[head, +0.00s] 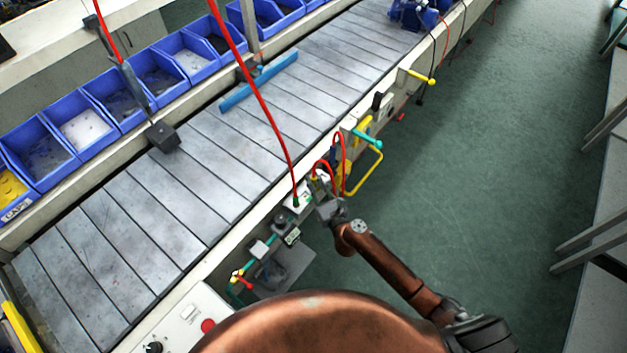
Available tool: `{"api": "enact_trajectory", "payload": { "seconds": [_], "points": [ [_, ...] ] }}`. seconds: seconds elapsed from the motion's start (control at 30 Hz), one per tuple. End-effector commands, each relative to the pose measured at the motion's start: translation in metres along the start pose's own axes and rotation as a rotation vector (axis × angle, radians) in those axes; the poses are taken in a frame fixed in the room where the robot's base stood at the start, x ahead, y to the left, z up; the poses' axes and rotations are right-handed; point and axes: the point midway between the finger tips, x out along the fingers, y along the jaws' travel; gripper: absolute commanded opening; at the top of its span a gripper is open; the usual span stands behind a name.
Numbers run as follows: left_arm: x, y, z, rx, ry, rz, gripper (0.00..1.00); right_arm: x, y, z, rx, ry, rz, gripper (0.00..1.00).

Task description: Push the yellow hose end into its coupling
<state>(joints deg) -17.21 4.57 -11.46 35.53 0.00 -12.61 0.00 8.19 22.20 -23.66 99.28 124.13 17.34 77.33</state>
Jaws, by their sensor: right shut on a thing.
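My right gripper (326,203) is at the conveyor's near side rail, at the end of my copper-coloured arm. It is shut on what looks like the yellow hose end (314,179), a small yellow piece on a looped red hose. The fingers hide part of it. A pale coupling block (303,197) sits on the rail just left of the gripper. A long red hose from above ends at a green fitting on it. I cannot tell which socket belongs to the yellow end or whether the two touch. My left gripper is not in view.
A slatted conveyor (190,190) runs diagonally, with blue bins (80,130) behind it. A yellow bent bar (366,178) and a teal handle (367,139) stick out right of the gripper. A red button (208,325) is at the lower left.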

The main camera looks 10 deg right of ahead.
Motion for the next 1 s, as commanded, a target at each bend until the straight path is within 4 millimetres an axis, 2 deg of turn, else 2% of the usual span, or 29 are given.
{"api": "enact_trajectory", "payload": {
  "seconds": [0.37, 0.4, 0.67, 1.0],
  "points": [
    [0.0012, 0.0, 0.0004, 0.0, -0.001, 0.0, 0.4, -0.0002, 0.0, -0.0029, 0.001, 0.001, 0.0, 0.0],
    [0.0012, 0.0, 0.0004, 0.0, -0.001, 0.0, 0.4, -0.0002, 0.0001, -0.003, 0.001, 0.001, 0.0, 0.15],
    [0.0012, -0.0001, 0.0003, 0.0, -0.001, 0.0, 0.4, -0.0001, 0.0001, -0.0025, 0.0, 0.001, 0.0, 0.33],
    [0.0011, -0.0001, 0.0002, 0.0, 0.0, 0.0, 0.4, -0.0001, 0.0, -0.0023, 0.0, 0.0, 0.0, 0.37]
  ]
}}
